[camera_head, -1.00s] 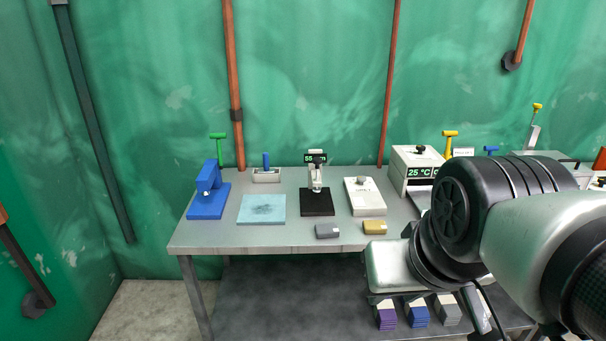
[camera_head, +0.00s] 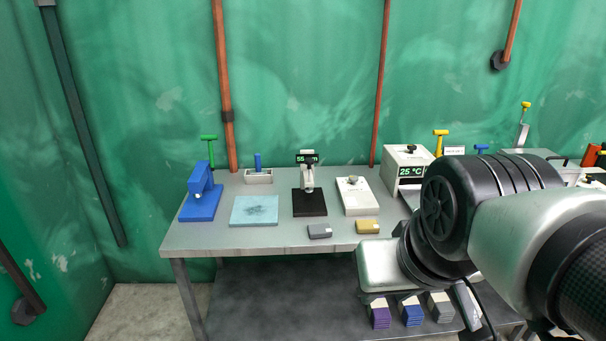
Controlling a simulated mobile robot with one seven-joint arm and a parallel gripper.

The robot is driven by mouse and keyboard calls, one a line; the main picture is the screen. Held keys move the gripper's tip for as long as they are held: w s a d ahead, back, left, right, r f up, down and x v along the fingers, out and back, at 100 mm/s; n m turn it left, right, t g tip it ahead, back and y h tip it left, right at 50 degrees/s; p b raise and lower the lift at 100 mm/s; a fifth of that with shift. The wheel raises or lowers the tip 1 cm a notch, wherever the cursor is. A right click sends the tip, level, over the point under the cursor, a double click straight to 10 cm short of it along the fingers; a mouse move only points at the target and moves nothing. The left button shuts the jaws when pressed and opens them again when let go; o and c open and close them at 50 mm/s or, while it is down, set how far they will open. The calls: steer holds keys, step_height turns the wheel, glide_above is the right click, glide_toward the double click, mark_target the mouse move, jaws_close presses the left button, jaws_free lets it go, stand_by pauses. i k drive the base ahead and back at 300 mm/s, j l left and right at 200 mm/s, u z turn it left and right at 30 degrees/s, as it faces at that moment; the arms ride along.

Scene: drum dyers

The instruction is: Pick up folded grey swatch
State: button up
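A stack of folded grey swatches (camera_head: 440,307) is on the lower shelf, right of a purple stack (camera_head: 380,313) and a blue stack (camera_head: 412,311). A small grey folded-looking block (camera_head: 319,231) with a pale label also lies at the table's front edge, beside a similar mustard one (camera_head: 367,227). I cannot tell for certain which is the swatch meant. My arm reaches in from the right, in front of the table. Its pale link hangs just above the stacks.
On the grey table (camera_head: 225,238) stand a blue press (camera_head: 202,195), a teal mat (camera_head: 255,210), a black-based device (camera_head: 309,200), a white box (camera_head: 356,196) and a 25 °C unit (camera_head: 407,165). The lower shelf's left part (camera_head: 270,300) is clear.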

mark_target(318, 230)
steer(key=i+j, duration=0.1)
steer(key=i, duration=1.5)
